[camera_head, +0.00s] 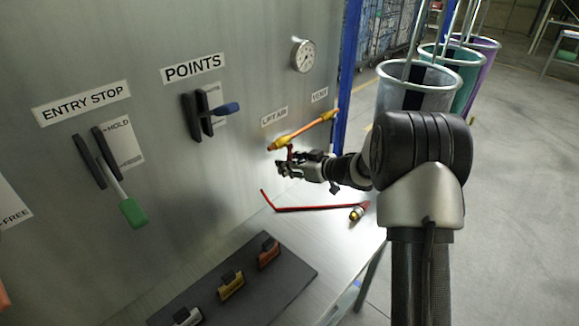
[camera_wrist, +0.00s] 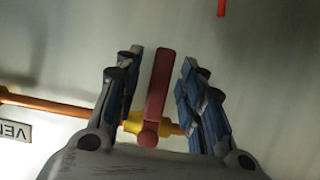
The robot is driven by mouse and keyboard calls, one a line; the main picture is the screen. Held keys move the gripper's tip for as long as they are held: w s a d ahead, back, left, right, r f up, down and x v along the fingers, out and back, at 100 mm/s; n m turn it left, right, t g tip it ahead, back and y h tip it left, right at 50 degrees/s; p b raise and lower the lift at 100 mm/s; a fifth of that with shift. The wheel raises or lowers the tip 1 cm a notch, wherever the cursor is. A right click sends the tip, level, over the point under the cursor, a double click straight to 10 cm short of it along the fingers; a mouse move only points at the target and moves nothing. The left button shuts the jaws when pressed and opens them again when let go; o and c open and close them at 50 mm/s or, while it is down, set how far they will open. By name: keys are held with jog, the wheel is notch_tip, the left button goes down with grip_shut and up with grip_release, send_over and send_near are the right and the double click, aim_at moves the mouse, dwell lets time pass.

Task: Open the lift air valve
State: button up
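The lift air valve is on an orange pipe (camera_head: 312,129) with yellow fittings, mounted on the metal panel below the LIFT AIR label (camera_head: 273,117). Its red lever (camera_wrist: 158,85) shows in the wrist view, rising from a yellow valve body (camera_wrist: 132,124). In the head view a small red part of the lever (camera_head: 290,150) shows just above my gripper (camera_head: 281,168). In the wrist view my gripper (camera_wrist: 160,62) is open, its fingers on either side of the lever with a gap on both sides.
A bench (camera_head: 335,225) below holds a bent red rod (camera_head: 315,208), a brass fitting (camera_head: 357,212) and a dark board with several coloured tags. POINTS (camera_head: 193,68) and ENTRY STOP levers are left. A gauge (camera_head: 303,55) is above; buckets (camera_head: 400,95) stand right.

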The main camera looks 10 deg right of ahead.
jog(key=shift+w+a+f, duration=0.1)
jog(key=shift+w, duration=0.1)
grip_shut()
dwell(0.4)
dwell(0.3)
